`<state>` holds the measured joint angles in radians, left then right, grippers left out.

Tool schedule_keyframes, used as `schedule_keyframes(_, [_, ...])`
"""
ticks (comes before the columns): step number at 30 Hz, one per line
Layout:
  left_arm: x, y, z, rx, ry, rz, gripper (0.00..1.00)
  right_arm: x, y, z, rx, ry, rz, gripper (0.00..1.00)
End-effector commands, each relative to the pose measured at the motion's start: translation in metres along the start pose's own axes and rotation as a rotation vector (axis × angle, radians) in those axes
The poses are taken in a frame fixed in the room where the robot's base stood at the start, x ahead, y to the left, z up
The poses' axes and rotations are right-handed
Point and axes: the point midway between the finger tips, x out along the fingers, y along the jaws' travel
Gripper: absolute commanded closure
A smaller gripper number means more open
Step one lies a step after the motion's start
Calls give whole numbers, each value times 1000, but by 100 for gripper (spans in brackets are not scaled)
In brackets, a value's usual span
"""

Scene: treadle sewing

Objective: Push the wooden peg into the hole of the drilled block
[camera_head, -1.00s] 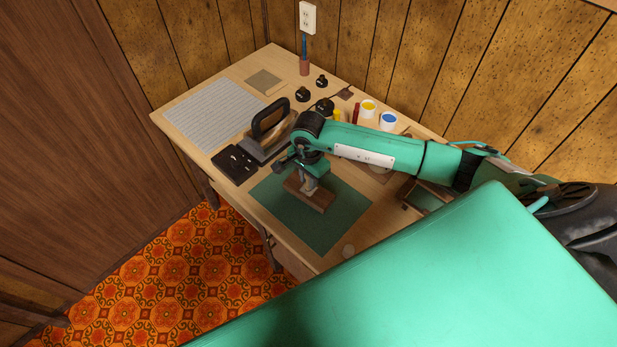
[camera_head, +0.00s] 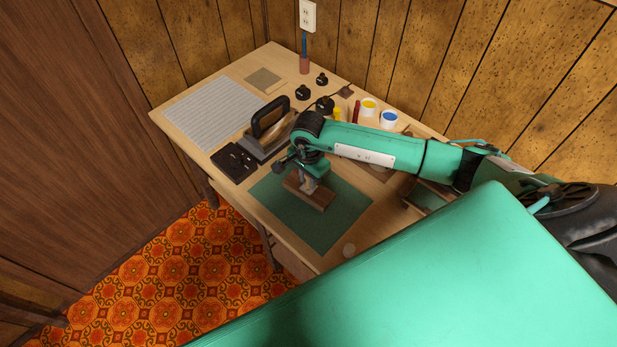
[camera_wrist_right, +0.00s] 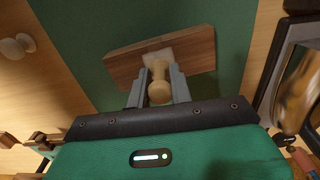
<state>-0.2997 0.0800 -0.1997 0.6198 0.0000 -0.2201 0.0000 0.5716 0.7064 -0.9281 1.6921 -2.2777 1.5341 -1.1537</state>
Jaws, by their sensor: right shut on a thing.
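The drilled block (camera_head: 313,197) is a brown wooden block lying on the green mat (camera_head: 330,232) on the table. It also shows in the right wrist view (camera_wrist_right: 199,45), just beyond my fingers. My right gripper (camera_head: 308,187) points down over the block. In the wrist view its two grey fingers (camera_wrist_right: 158,86) are shut on the pale wooden peg (camera_wrist_right: 159,93). The peg's far end meets a light patch on the block's face. The hole is hidden, so I cannot tell how deep the peg sits. My left gripper is not in view.
A clothes iron (camera_head: 270,135) and a black tray (camera_head: 234,162) stand left of my right gripper. Paint pots (camera_head: 389,119), yellow and blue, and dark spools stand behind. The mat's front part is clear.

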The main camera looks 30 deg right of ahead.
Motion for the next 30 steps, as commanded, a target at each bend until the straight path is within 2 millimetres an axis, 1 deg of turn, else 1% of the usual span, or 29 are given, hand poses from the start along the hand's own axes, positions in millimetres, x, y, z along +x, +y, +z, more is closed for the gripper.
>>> schedule_keyframes(7, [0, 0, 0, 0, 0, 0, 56, 0, 0, 0, 0, 0, 0, 100])
schedule_keyframes(8, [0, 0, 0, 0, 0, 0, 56, 0, 0, 0, 0, 0, 0, 73])
schedule_keyframes(9, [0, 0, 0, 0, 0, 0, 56, 0, 0, 0, 0, 0, 0, 65])
schedule_keyframes(11, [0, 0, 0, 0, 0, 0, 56, 0, 0, 0, 0, 0, 0, 53])
schedule_keyframes(19, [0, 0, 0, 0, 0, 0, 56, 0, 0, 0, 0, 0, 0, 53])
schedule_keyframes(23, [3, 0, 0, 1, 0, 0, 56, -7, 0, -1, 0, 1, -1, 53])
schedule_keyframes(26, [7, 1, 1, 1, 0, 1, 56, -21, -1, -1, -1, 2, -4, 53])
schedule_keyframes(30, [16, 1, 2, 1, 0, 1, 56, -51, -1, -2, -1, 3, -6, 53])
